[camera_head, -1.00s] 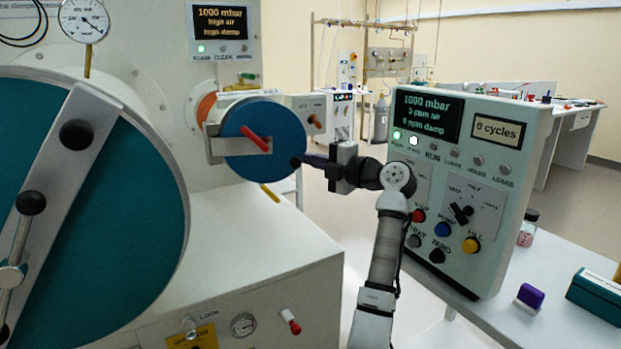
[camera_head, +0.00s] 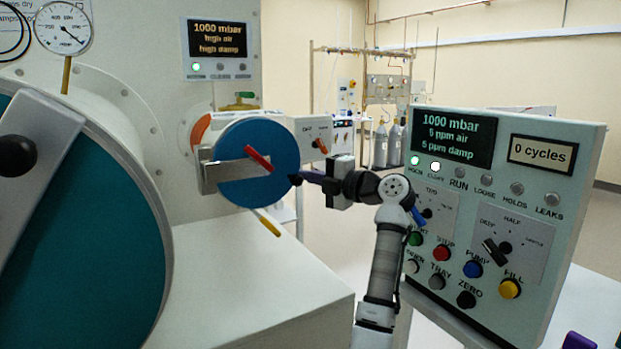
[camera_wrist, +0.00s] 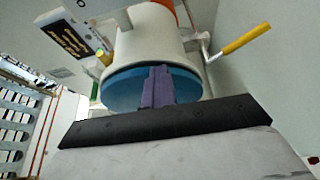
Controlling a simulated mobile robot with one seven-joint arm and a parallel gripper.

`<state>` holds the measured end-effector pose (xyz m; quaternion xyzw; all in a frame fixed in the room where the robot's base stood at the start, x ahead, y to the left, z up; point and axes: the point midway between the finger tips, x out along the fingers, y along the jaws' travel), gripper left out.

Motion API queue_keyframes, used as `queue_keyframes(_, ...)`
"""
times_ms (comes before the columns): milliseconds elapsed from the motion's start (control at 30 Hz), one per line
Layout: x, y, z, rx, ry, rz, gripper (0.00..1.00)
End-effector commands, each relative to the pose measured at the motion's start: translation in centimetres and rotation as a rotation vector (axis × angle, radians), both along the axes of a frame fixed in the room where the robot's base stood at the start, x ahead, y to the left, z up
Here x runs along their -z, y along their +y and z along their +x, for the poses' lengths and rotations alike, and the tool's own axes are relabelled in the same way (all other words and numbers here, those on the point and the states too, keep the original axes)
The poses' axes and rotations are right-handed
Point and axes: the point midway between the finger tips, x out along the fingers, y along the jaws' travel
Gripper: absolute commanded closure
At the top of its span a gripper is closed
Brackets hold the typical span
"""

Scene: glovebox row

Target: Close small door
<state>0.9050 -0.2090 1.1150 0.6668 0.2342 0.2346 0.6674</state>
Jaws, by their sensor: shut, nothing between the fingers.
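The small door (camera_head: 232,188) is a blue disc with a red handle (camera_head: 259,159) and a grey bar at its left, in front of a white cylinder. In the wrist view the blue disc (camera_wrist: 118,92) sits at the cylinder's near end; whether a narrow gap is left I cannot tell. My gripper (camera_head: 298,179) is shut and empty, at the right edge of the disc. In the wrist view its fingertips (camera_wrist: 158,78) overlap the disc's face; contact cannot be told.
A large teal door (camera_head: 85,230) fills the left. A control panel (camera_head: 545,215) stands close to the right of my arm. A yellow-handled lever (camera_wrist: 246,40) sticks out beside the cylinder. A white bench surface (camera_head: 240,270) lies below the small door.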

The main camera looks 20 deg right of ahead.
Motion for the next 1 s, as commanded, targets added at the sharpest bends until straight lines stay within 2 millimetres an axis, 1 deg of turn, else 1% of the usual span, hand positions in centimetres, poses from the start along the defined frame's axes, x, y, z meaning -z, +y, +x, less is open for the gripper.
queue_keyframes(233,-0.1,0.0,0.2,0.004,0.000,0.001,1.00)
queue_keyframes(367,0.0,-0.3,-0.2,0.005,-0.001,0.002,1.00)
queue_keyframes(467,0.1,-1.2,-1.3,0.006,-0.002,0.002,1.00)
queue_keyframes(600,0.1,-2.7,-3.3,0.006,-0.002,0.000,1.00)
queue_keyframes(733,0.0,-3.9,-4.9,0.004,-0.002,0.000,1.00)
queue_keyframes(833,0.0,-4.4,-5.6,0.003,-0.002,0.000,1.00)
queue_keyframes(1000,-0.1,-4.7,-6.0,0.001,-0.001,-0.001,1.00)
